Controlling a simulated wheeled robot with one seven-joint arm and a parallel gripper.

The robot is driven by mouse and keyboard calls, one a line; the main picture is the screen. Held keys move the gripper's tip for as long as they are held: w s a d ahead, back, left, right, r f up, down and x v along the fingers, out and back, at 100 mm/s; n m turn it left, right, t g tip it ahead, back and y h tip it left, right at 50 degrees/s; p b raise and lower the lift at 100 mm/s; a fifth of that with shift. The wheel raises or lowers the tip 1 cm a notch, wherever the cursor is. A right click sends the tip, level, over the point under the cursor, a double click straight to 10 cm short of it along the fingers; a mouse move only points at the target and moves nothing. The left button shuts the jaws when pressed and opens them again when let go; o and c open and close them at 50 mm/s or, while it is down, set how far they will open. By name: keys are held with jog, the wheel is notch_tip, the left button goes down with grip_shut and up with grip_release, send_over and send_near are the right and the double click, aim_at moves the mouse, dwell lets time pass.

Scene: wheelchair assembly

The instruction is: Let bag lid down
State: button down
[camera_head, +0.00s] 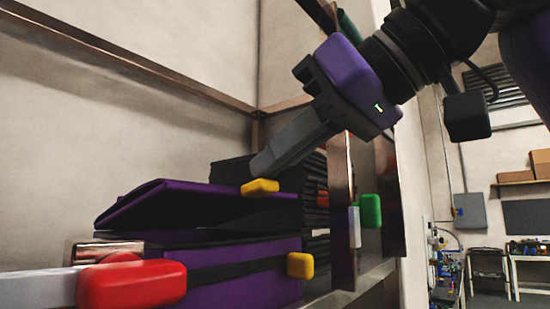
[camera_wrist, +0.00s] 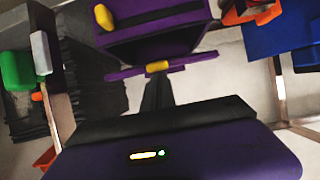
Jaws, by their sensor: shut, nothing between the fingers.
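The purple bag (camera_head: 235,277) sits at the lower left of the head view, with a dark strap and a yellow tab (camera_head: 300,265) on its front. Its purple lid (camera_head: 175,205) is partly raised above the body, with a dark gap beneath, and carries a yellow tab (camera_head: 260,187) at its edge. My gripper (camera_head: 262,167) reaches down from the upper right, shut and empty. Its fingertips are at the lid's yellow tab; I cannot tell whether they touch. In the wrist view, the gripper fingers (camera_wrist: 158,92) point at the lid tab (camera_wrist: 157,66), with the bag (camera_wrist: 150,40) beyond.
A red block (camera_head: 132,285) on a light bar stands in front of the bag at left. Dark folded material (camera_head: 315,190) lies behind the bag. A metal post and a green block (camera_head: 371,210) stand to the right. A blue object (camera_wrist: 280,35) shows in the wrist view.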

jog(key=f+b, duration=0.1)
jog(key=b, duration=0.1)
jog(key=f+t+y+b, duration=0.1)
jog(key=f+b, duration=0.1)
jog(key=d+f+y+b, duration=0.1)
jog(key=f+b, duration=0.1)
jog(key=b, duration=0.1)
jog(key=shift+s+t, duration=0.3)
jog(key=shift+s, duration=0.05)
